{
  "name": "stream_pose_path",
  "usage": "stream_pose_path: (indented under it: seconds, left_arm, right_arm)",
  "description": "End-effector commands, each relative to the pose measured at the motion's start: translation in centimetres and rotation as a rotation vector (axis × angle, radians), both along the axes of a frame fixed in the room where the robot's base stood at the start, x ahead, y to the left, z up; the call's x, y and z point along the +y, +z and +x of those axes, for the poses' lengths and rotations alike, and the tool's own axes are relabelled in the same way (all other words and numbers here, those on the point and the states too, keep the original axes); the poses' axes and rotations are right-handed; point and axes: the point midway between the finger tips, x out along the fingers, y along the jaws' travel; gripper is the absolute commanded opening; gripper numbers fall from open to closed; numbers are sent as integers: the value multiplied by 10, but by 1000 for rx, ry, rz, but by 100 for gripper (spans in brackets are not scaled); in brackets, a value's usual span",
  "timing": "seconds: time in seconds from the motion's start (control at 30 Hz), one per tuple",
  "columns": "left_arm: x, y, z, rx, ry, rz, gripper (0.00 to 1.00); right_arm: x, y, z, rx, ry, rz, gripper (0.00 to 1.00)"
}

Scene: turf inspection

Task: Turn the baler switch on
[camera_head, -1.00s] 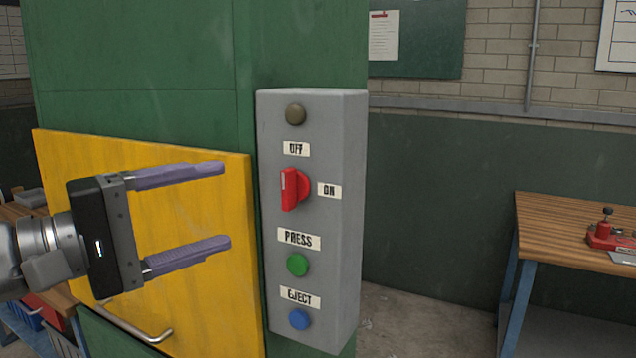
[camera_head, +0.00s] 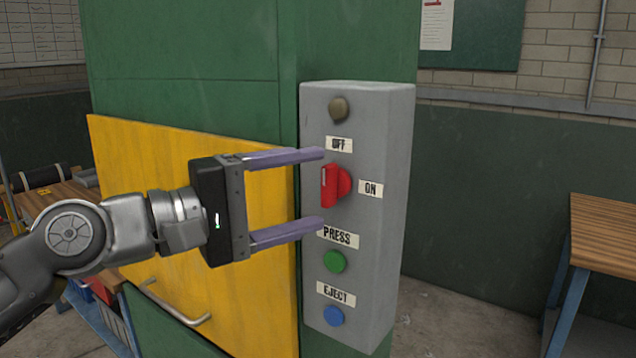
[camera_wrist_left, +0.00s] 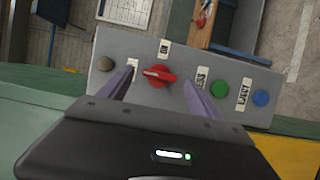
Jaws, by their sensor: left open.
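The baler switch (camera_head: 334,186) is a red rotary knob on a grey control box (camera_head: 396,230). Its handle stands upright, with its pale mark toward the OFF label (camera_head: 339,145) above; the ON label (camera_head: 370,189) is to its right. My left gripper (camera_head: 322,188) is open, its purple fingers pointing at the box, one above and one below the knob in the head view. In the left wrist view the red knob (camera_wrist_left: 158,76) lies between the two fingertips (camera_wrist_left: 158,80). I cannot tell whether the fingers touch it. My right gripper is not in view.
A green button (camera_head: 335,261) and a blue button (camera_head: 333,316) sit below the knob, and a dull round lamp (camera_head: 338,109) above. The box is mounted on the green baler (camera_head: 190,50) beside a yellow door (camera_head: 240,310) with a handle. A wooden bench (camera_head: 610,235) stands at the right.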

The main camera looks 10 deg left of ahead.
Motion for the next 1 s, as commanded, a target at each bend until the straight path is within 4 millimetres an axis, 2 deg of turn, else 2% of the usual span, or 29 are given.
stream_pose_path:
  seconds: [0.2, 0.5, 1.0]
  left_arm:
    - [-16, 1, 16, -1, -1, 1, 73]
    - [-17, 0, 17, -1, 1, -1, 72]
    - [-17, 0, 17, -1, 0, -1, 31]
  right_arm:
    - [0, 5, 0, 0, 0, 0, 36]
    - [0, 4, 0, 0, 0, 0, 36]
    - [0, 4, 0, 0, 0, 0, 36]
